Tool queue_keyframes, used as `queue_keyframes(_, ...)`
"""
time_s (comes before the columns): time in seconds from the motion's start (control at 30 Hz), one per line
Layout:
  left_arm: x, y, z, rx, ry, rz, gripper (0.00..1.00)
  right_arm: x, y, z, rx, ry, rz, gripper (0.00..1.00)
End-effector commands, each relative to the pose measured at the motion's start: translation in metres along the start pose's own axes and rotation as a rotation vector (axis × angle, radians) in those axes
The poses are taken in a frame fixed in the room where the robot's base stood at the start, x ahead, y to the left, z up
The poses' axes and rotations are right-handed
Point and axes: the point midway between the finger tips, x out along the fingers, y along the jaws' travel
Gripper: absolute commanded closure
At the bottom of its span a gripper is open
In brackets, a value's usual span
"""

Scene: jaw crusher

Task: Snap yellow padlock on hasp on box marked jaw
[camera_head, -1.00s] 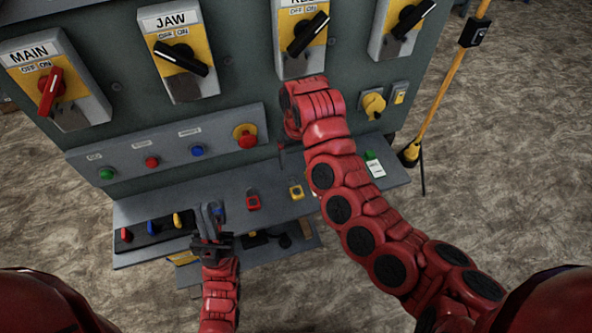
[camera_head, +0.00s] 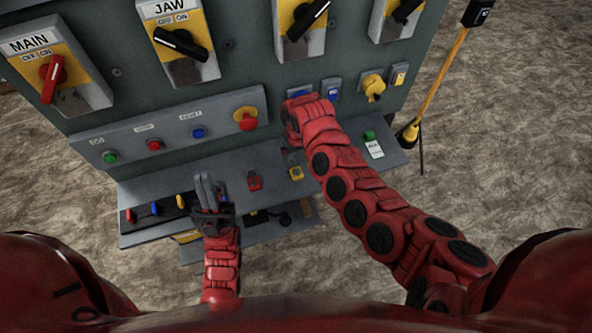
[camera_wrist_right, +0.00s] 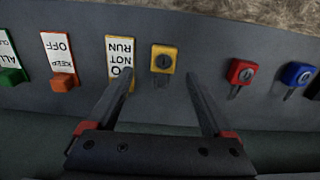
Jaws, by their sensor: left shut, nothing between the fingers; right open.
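The yellow padlock (camera_head: 296,173) lies on the grey shelf below the panel. In the right wrist view the yellow padlock (camera_wrist_right: 163,58) shows between and just beyond the fingertips of my open, empty right gripper (camera_wrist_right: 160,76). Whether the fingers touch it I cannot tell. In the head view my right wrist hides most of that gripper. The box marked JAW (camera_head: 201,67) is at the upper left, grey and yellow with a black handle slanting to the lower right. Its hasp cannot be made out. My left gripper (camera_head: 206,190) is shut and empty over the shelf, left of the red padlock (camera_head: 253,181).
In the right wrist view, the red padlock (camera_wrist_right: 241,72) and blue padlock (camera_wrist_right: 299,75) lie right of the yellow one, the DO NOT RUN tag (camera_wrist_right: 121,50) close left. The MAIN box (camera_head: 93,92) is left of JAW. A red stop button (camera_head: 247,120) projects above the shelf.

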Motion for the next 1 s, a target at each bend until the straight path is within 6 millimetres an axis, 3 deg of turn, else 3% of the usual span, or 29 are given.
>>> queue_keyframes(0.17,0.005,0.000,-0.001,0.000,0.000,0.000,1.00,0.012,-0.002,-0.001,-0.002,0.000,0.001,0.15)
queue_keyframes(0.4,0.004,0.000,-0.001,0.000,0.000,0.000,1.00,0.045,-0.006,-0.003,-0.005,-0.001,0.001,0.15)
queue_keyframes(0.73,0.004,0.000,-0.001,0.000,0.000,0.000,1.00,0.052,-0.006,-0.003,0.001,0.002,-0.002,0.15)
queue_keyframes(0.77,0.004,0.000,-0.001,0.000,0.000,0.000,1.00,0.052,-0.006,-0.003,0.001,0.002,-0.002,0.17)
queue_keyframes(1.0,0.004,0.000,-0.001,0.000,0.000,0.000,1.00,0.052,-0.005,-0.003,0.001,0.002,-0.001,0.60)
